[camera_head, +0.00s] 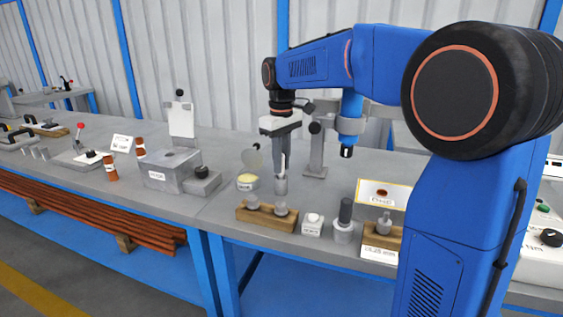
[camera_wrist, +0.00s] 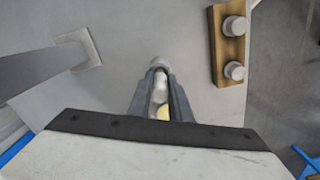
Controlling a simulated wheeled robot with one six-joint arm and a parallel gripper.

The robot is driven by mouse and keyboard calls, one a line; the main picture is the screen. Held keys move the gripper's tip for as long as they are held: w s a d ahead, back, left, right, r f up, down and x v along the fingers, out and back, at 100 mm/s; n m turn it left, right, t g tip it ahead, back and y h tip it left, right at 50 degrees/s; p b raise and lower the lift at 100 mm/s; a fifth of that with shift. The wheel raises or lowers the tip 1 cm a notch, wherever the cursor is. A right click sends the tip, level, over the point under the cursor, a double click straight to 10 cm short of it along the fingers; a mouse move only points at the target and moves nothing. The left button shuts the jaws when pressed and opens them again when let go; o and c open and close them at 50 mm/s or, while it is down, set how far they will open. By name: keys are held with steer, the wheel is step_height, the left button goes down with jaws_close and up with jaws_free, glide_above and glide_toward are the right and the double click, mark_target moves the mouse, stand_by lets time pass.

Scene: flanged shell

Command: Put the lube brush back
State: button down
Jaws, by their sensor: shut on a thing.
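My gripper (camera_head: 282,168) points down above the bench and is shut on a slim pale thing, which I take to be the lube brush (camera_head: 281,185). Its wider grey lower end hangs below the fingertips, behind the wooden block in the head view. In the wrist view, the brush (camera_wrist: 161,82) lies between the two dark fingers (camera_wrist: 161,90), partly hidden by them.
A wooden block (camera_head: 243,214) with two grey pegs is in front of the gripper. A small white block (camera_head: 312,225), a dark-topped cup (camera_head: 344,232) and another wooden block (camera_head: 384,239) stand to its right. A grey post (camera_head: 317,150) rises behind. A grey box (camera_head: 168,172) is left.

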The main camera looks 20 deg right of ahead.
steer(key=c, duration=1.6)
jaws_free()
steer(key=shift+f, duration=0.1)
steer(key=shift+c, duration=0.2)
step_height(320, 180, up, 12)
steer(key=shift+r, duration=0.15)
